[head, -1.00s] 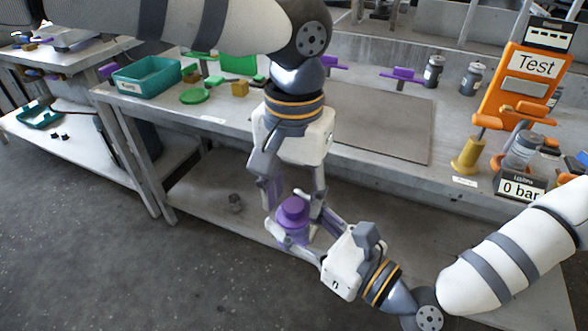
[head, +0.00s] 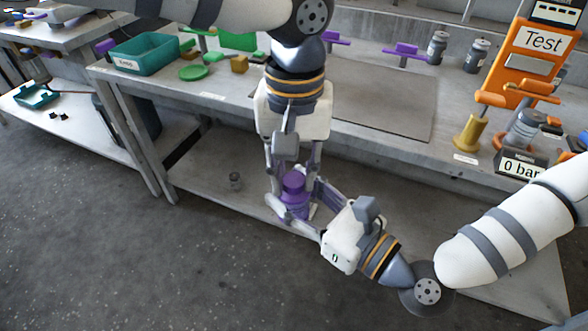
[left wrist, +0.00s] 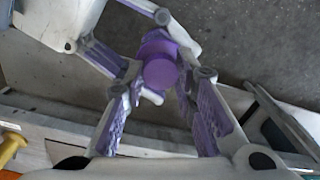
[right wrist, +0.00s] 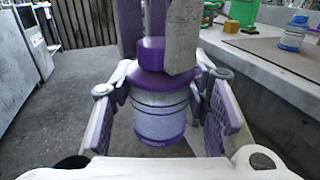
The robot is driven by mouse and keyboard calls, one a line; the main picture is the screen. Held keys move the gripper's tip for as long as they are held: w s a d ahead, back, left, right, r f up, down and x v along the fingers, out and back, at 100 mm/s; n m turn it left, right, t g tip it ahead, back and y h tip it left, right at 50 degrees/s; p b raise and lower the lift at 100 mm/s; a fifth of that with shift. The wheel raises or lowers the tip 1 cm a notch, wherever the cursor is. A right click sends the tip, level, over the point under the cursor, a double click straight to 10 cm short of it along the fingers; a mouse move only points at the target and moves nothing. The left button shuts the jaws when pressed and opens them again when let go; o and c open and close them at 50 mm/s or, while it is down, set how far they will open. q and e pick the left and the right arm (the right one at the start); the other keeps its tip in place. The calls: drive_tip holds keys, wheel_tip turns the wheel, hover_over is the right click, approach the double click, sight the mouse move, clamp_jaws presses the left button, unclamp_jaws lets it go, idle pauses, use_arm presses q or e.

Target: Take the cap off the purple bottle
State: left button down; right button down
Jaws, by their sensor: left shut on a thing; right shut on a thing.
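The purple bottle (head: 294,208) stands upright in mid-air in front of the workbench. In the right wrist view its ribbed pale body (right wrist: 160,118) sits between the fingers of my right gripper (right wrist: 162,122), which is shut on it. The purple cap (head: 293,181) is on top, directly above the bottle's shoulder; I see no gap. My left gripper (head: 293,176) points down from above, shut on the cap. Its fingers flank the cap (right wrist: 151,52) in the right wrist view and partly hide it. In the left wrist view the cap (left wrist: 160,72) lies between the left fingers.
The workbench (head: 240,100) behind holds a teal bin (head: 145,55), green and yellow parts and a grey mat (head: 385,105). An orange test stand (head: 530,60) is at the right. Grey bottles (head: 477,56) stand at the back. A lower shelf (head: 220,170) lies behind my grippers.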

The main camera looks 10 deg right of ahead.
use_arm(q)
drive_tip(key=c, duration=1.3)
unclamp_jaws()
wheel_tip(320, 180, up, 4)
drive_tip(key=shift+r, duration=0.2)
wheel_tip(320, 180, up, 3)
drive_tip(key=m, duration=0.2)
drive_tip(key=shift+m, duration=0.4)
drive_tip(key=shift+c, duration=0.2)
drive_tip(key=shift+r+m, duration=0.1)
drive_tip(key=shift+m, duration=0.2)
wheel_tip(320, 180, down, 8)
drive_tip(key=shift+r, duration=0.2)
drive_tip(key=shift+c, duration=0.4)
